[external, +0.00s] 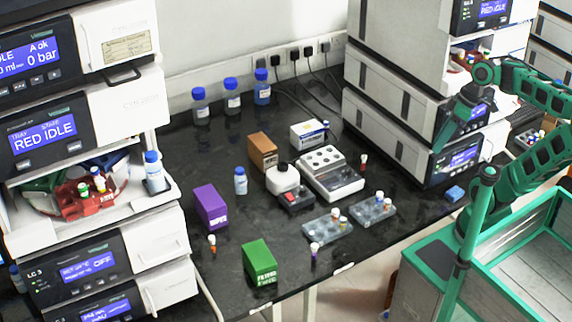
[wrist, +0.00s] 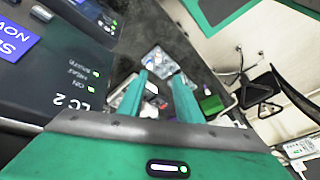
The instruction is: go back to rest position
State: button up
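My green arm reaches in from the right in the external view, bent at its joint, with my gripper (external: 440,145) pointing down in front of the right instrument stack (external: 392,135). In the wrist view the two green fingers of my gripper (wrist: 161,74) stand apart. Nothing is held between them; the bench and a clear vial rack (wrist: 158,62) show beyond. The exact gap from my gripper to the stack cannot be told.
The black bench (external: 210,143) holds a purple box (external: 211,207), a green box (external: 259,262), an orange-brown box (external: 262,151), a white device (external: 332,174), vial racks (external: 327,225) and bottles. A left instrument stack (external: 95,215) stands opposite. A green-rimmed bin (external: 437,257) is at the lower right.

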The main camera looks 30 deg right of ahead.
jog(key=s+d+f+m+g+h, duration=0.1)
jog(key=d+f+m+h, duration=0.1)
jog(key=d+f+m, duration=0.2)
jog(key=s+d+f+m+g+h, duration=0.1)
jog(key=d+f+m, duration=0.3)
jog(key=d+m, duration=0.6)
jog(key=s+d, duration=0.1)
jog(key=d, duration=0.3)
jog(key=shift+h, duration=0.4)
jog(key=shift+w+f, duration=0.2)
jog(key=shift+w, duration=0.35)
jog(key=shift+o, duration=0.6)
